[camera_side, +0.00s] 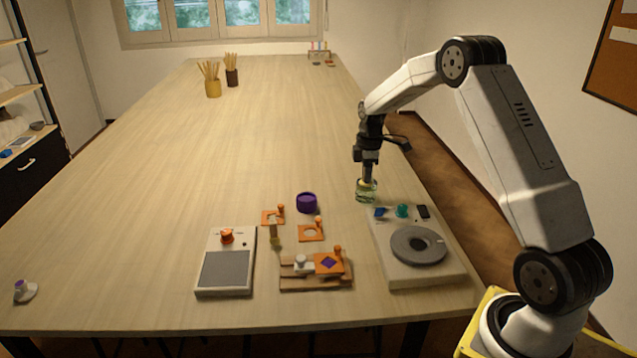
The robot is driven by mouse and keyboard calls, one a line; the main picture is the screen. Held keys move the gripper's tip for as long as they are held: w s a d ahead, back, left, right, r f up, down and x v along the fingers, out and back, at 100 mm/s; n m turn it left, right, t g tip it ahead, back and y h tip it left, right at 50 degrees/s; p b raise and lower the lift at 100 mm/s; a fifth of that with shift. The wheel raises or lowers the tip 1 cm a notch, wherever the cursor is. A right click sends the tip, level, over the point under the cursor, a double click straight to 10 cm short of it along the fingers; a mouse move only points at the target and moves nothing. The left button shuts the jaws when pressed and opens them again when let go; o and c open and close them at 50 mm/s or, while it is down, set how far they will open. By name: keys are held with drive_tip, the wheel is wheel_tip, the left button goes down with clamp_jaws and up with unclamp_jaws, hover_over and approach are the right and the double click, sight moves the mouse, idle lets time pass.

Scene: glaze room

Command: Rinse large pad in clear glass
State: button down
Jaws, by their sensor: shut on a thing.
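My gripper (368,178) points straight down over the clear glass (366,196), on the right side of the table. It is shut on a small pale yellow thing, probably the large pad (364,184), at the glass's mouth. The pad is mostly hidden by the fingers and glass, so I cannot tell how deep it sits. The glass stands upright and looks greenish, with its lower part visible below the gripper.
A turntable unit (458,268) with small blue and teal items stands just in front of the glass. A purple pot (306,202), orange stencils (311,232), a stencil board (315,287) and a grey-topped scale (226,270) lie to the left. The table's middle is clear.

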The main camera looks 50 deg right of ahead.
drive_tip(key=shift+s+d+r, duration=0.1)
drive_tip(key=shift+r, duration=0.1)
idle(0.4)
drive_tip(key=shift+r, duration=2)
drive_tip(key=shift+r, duration=0.15)
drive_tip(key=shift+r, duration=1.6)
